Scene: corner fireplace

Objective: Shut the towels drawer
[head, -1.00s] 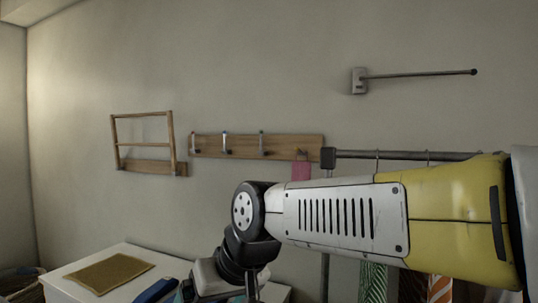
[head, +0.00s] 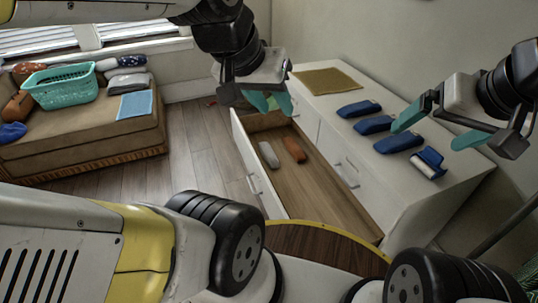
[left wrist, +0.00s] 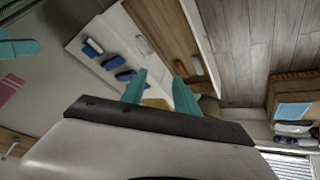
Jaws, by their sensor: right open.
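The towels drawer (head: 318,187) is pulled open from the white dresser (head: 395,195) in the head view. A pale grey rolled towel (head: 269,155) and an orange-brown one (head: 294,149) lie in it. In the left wrist view the drawer (left wrist: 172,28) shows at the top centre. My left gripper (head: 268,102) is open and empty, above the drawer's far end in the head view; contact cannot be told. Its fingers stand apart in the left wrist view (left wrist: 160,88). My right gripper (head: 437,130) is open and empty, over the dresser top.
Several blue rolled items (head: 373,124) and a tan mat (head: 328,82) lie on the dresser top. A round wooden surface (head: 328,246) is just before me. A brown sofa (head: 92,130) with a teal basket (head: 66,84) stands at left, with clear wooden floor between.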

